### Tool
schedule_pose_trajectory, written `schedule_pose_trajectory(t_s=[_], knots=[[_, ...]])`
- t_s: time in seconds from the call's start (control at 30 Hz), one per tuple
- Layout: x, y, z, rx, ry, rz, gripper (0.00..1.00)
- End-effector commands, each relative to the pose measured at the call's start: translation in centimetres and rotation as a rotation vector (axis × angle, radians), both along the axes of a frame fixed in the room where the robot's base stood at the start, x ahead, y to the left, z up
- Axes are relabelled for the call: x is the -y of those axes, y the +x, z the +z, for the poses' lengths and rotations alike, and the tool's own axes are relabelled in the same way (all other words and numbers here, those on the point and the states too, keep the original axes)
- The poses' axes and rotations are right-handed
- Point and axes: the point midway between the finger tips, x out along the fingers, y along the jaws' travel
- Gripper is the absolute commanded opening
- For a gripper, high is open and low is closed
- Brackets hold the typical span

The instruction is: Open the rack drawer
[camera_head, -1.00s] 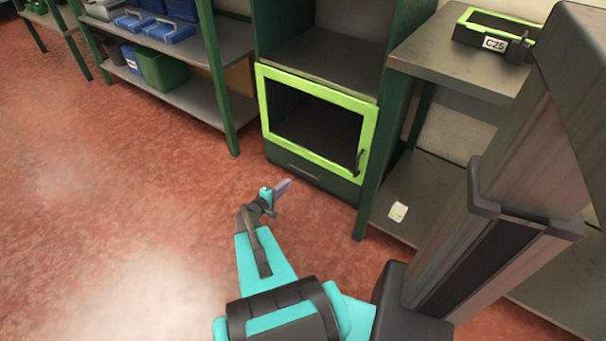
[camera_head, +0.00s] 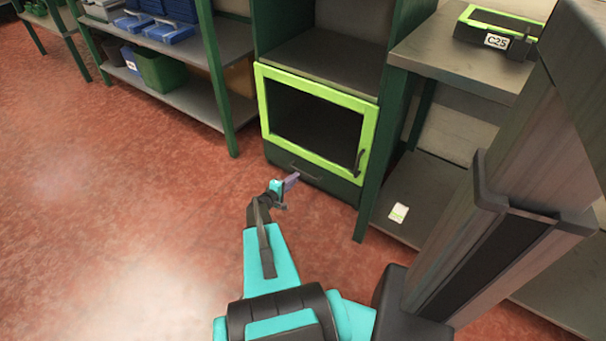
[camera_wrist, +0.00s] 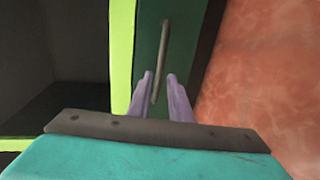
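The rack drawer (camera_head: 336,184) is a dark green front at the bottom of the rack, below a lime-green framed door. It is closed. Its dark bar handle (camera_head: 305,172) also shows in the wrist view (camera_wrist: 163,50), running away from between the fingers. My gripper (camera_head: 292,180) is right in front of the drawer, near the handle's left part. In the wrist view its two purple fingers (camera_wrist: 159,85) are apart, with the near end of the handle showing in the gap between them. I cannot tell whether either finger touches the handle.
The lime-green framed door (camera_head: 372,130) with a dark handle is just above the drawer. A green rack post (camera_head: 375,190) and a lower shelf with a white card (camera_head: 398,212) are to the right. Red floor (camera_head: 130,200) is clear to the left.

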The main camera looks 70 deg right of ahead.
Motion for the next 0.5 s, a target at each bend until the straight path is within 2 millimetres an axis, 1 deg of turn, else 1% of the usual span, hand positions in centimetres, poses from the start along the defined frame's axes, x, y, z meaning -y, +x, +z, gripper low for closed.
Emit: schedule_pose_trajectory(t_s=[0.03,0.3,0.5], knots=[[0.9,-0.1,-0.4,0.001,0.0,-0.001,0.18],[4.4,-1.1,-1.2,0.0,0.0,0.0,0.18],[6.2,-1.5,-1.4,0.0,0.0,0.001,0.18]])
